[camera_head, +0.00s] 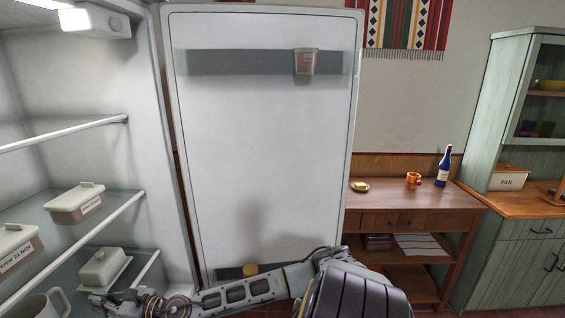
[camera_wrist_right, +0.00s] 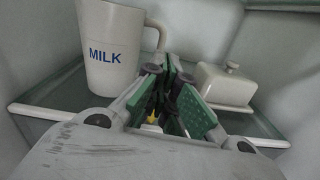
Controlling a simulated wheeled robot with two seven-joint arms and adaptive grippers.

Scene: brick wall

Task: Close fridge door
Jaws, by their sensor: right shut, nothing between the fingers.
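The fridge door (camera_head: 265,160) stands open in the head view, its white inner face toward me, with a dark shelf band near the top and another low down. The fridge (camera_head: 172,150) is on the left, its glass shelves showing. My right arm crosses in front of the door's lower part. My right gripper (camera_head: 112,299) is shut and empty, low at the fridge opening by the lower shelf. In the right wrist view the gripper (camera_wrist_right: 168,80) points at the shelf between a milk mug (camera_wrist_right: 108,45) and a white butter dish (camera_wrist_right: 226,84). My left gripper is not in view.
Lidded containers (camera_head: 75,205) and a butter dish (camera_head: 103,268) stand on the fridge shelves. A cup (camera_head: 306,62) sits in the door's upper shelf. A wooden side table (camera_head: 445,197) with a bottle (camera_head: 444,168) and an orange mug (camera_head: 413,180) stands right of the door.

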